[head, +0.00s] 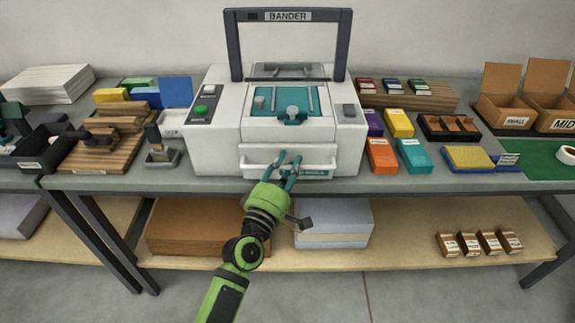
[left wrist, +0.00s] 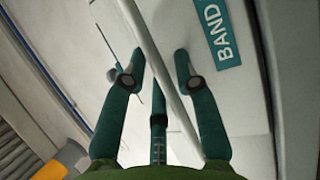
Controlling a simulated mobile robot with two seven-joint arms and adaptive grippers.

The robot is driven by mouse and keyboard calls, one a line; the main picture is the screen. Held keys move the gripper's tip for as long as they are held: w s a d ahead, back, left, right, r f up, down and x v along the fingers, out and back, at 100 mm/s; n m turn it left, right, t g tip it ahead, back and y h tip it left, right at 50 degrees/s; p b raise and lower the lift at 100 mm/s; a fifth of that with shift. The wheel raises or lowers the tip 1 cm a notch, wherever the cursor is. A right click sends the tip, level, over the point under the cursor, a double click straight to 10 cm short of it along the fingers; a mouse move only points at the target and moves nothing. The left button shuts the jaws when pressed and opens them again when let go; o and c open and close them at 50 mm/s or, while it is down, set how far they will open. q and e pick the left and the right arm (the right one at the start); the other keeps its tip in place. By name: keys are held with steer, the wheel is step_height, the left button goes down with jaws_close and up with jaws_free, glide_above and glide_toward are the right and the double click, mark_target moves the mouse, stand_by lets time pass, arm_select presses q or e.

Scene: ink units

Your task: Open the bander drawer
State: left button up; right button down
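The white bander (head: 220,130) stands on the grey bench, with its name on the dark frame above. Its drawer (head: 250,152) is the low white front with a pale bar handle (head: 253,165) and a teal label; it looks shut. My left gripper (head: 289,160) is in front of the drawer, at the handle. In the left wrist view the handle bar (left wrist: 146,38) runs between the two teal fingers of my left gripper (left wrist: 158,68). The fingers are apart, with a gap seen on each side of the bar. The teal label (left wrist: 217,35) shows beside it. My right gripper is not in view.
Coloured boxes (head: 382,155) stand right of the bander. A stamp holder (head: 162,156) and wooden boards (head: 100,148) are on the left. Below the bench edge, a shelf holds a brown stack (head: 190,228) and a pale stack (head: 345,222). The floor in front is clear.

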arm_select(q)
jaws_close()
steer(key=shift+s, duration=0.15)
steer(key=shift+s, duration=0.35)
steer(key=s+p, duration=0.4)
steer(key=s, duration=1.1)
steer(key=shift+s, duration=0.2)
jaws_free()
